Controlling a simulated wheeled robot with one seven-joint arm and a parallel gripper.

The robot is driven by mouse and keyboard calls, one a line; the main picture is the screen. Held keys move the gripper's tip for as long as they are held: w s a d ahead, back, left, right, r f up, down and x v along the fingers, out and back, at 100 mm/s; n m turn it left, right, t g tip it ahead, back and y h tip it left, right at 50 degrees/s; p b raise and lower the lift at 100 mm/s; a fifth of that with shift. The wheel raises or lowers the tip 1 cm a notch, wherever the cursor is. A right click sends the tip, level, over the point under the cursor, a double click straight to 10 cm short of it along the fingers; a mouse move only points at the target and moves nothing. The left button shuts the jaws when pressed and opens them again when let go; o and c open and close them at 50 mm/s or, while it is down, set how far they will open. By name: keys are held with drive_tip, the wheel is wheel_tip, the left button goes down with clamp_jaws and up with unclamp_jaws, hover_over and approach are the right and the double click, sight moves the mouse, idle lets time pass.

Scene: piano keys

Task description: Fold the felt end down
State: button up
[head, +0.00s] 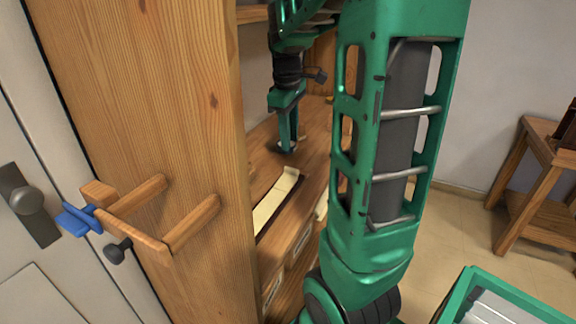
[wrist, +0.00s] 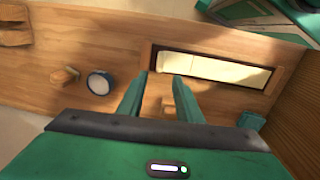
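A long cream felt strip (head: 272,202) lies in a dark-edged recess on the wooden shelf inside the cabinet. Its far end looks slightly raised in the head view. In the wrist view the strip (wrist: 205,68) lies across the upper right, with a crease line toward its right end. My gripper (head: 287,149) points down over the shelf, beyond the strip's far end. In the wrist view its two fingers (wrist: 158,82) are spread apart, with the strip beyond and to the right of their tips. Nothing is held; a small wooden block (wrist: 168,105) shows between the fingers, its distance unclear.
A round white disc with a dark rim (wrist: 98,83) and a wooden peg (wrist: 65,75) sit on the wood at left in the wrist view. A tall wooden cabinet side (head: 180,110) stands left of the shelf. A wooden stand (head: 535,190) is at far right.

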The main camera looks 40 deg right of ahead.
sight(292, 168)
drive_tip(key=f, duration=0.7)
drive_tip(key=d+f, duration=0.1)
drive_tip(key=f, duration=0.2)
drive_tip(key=shift+w+f, duration=0.1)
drive_tip(key=shift+f, duration=0.05)
drive_tip(key=shift+c, duration=0.6)
clamp_jaws()
